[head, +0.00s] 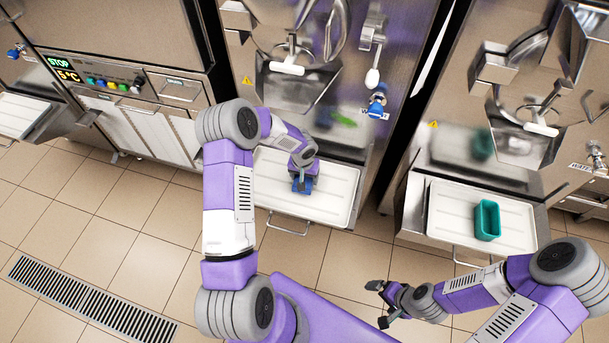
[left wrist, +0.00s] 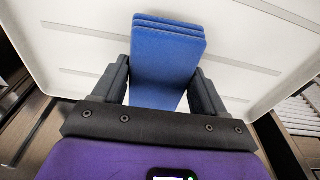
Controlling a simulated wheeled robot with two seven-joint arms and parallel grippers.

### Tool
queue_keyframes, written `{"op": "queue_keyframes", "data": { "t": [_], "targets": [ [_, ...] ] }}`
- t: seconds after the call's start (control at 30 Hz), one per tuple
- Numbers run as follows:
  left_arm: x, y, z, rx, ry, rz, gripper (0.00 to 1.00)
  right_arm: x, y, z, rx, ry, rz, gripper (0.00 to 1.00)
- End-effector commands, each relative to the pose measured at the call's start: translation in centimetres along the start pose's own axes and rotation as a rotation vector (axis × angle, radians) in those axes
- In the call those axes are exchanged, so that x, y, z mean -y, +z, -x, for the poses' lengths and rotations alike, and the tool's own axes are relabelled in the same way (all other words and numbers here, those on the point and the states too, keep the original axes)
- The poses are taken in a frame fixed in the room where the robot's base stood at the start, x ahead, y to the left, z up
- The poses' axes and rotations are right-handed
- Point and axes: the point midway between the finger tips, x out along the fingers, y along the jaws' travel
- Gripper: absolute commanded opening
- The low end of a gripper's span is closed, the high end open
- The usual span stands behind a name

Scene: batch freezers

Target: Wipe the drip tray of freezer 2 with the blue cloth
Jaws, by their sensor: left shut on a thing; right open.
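The blue cloth (head: 303,187) is folded in layers and held between the two fingers of my left gripper (head: 302,179). In the left wrist view the cloth (left wrist: 168,50) stands out past the fingers toward a white ribbed surface. That surface is the white drip tray (head: 336,193) of the middle freezer, which also shows in the left wrist view (left wrist: 85,45). The cloth is over the middle of this tray, low down; I cannot tell whether it touches. No freezer number is readable. My right gripper (head: 378,303) is open and empty above the floor at the lower right.
The right freezer's tray (head: 455,212) holds a green container (head: 487,220). The middle freezer's spout (head: 288,68) and a blue-handled tap (head: 377,106) stand above its tray. A wire handle (head: 288,229) sticks out at the tray's front. A floor drain (head: 85,302) lies at the lower left.

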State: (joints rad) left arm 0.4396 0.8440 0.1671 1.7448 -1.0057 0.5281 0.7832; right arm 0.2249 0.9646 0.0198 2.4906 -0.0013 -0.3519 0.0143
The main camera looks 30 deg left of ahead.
Motion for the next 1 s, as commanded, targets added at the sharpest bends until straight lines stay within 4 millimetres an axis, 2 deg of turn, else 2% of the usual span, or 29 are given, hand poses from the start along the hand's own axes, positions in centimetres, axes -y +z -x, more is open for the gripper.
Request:
{"op": "queue_keyframes", "data": {
  "t": [0.4, 1.0],
  "targets": [
    [0.0, 0.0, 0.0, 0.000, 0.000, 0.000, 0.32, 0.0, 0.0, 0.0, 0.000, 0.000, 0.000, 0.97],
    [0.0, 0.1, -1.2, 0.000, 0.000, 0.000, 0.32, -0.4, -0.1, -1.1, 0.000, 0.000, 0.000, 0.97]
  ]
}}
